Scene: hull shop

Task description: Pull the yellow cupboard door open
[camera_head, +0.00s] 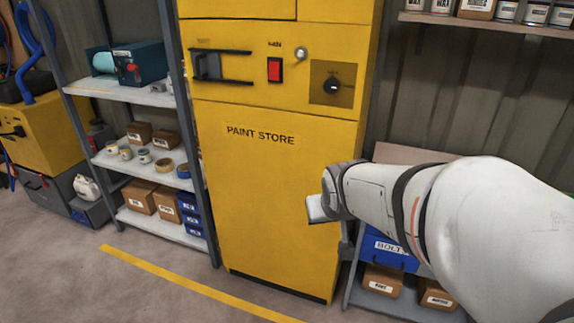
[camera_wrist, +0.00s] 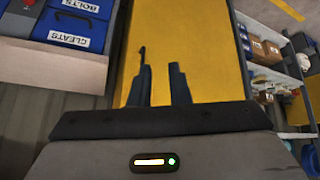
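The yellow cupboard (camera_head: 270,190), lettered "PAINT STORE", stands in the middle of the head view. Its yellow front looks flush and shut. A black bracket-like handle (camera_head: 222,66) is at its upper left, well above and left of my gripper. My arm reaches in from the right, its end in front of the lower right of the cupboard; the fingers cannot be made out there. In the wrist view, my gripper (camera_wrist: 160,72) shows two dark fingers with a gap between them and nothing held. The yellow face (camera_wrist: 205,50) is behind them; whether they touch it is unclear.
Blue bins (camera_head: 390,252) and boxes are low on the right. Floor is clear in front, with a yellow line (camera_head: 190,284).

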